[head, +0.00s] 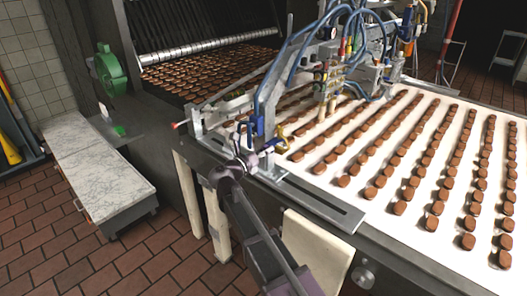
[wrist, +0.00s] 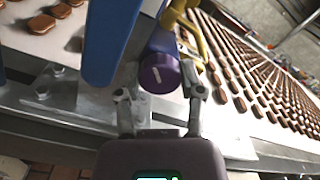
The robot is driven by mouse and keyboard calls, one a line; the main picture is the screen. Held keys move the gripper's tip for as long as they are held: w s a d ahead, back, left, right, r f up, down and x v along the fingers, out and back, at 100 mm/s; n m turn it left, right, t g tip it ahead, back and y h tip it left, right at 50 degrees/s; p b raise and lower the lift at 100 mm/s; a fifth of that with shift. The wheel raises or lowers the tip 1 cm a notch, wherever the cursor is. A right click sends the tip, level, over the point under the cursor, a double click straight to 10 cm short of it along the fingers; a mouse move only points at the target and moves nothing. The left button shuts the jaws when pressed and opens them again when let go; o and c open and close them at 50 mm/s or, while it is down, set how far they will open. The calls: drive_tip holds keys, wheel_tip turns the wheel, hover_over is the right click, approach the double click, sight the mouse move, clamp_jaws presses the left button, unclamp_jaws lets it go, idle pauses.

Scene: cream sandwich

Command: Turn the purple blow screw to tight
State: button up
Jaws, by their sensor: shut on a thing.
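The purple blow screw (wrist: 160,76) is a round knob with a short white mark on its face, the mark close to upright and slightly tilted. It sits at the end of a blue cylinder in the wrist view. My gripper (wrist: 159,88) has one grey finger on each side of the knob and is shut on it. In the head view my gripper (head: 243,163) is at the near left corner of the conveyor machine, and I cannot make out the screw there.
A blue bar (wrist: 108,40) stands close to the left of the knob, and a yellow handle (wrist: 195,28) is close behind it on the right. A metal bracket (wrist: 60,92) lies below left. Rows of chocolate pieces cover the white belt (head: 449,120). A marble-topped cabinet (head: 95,165) stands left.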

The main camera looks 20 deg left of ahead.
drive_tip(key=shift+m, duration=0.5)
drive_tip(key=m, duration=1.2)
drive_tip(key=shift+m, duration=0.3)
drive_tip(key=m, duration=0.6)
drive_tip(key=shift+w, duration=0.1)
drive_tip(key=m, duration=0.6)
drive_tip(key=shift+m, duration=0.4)
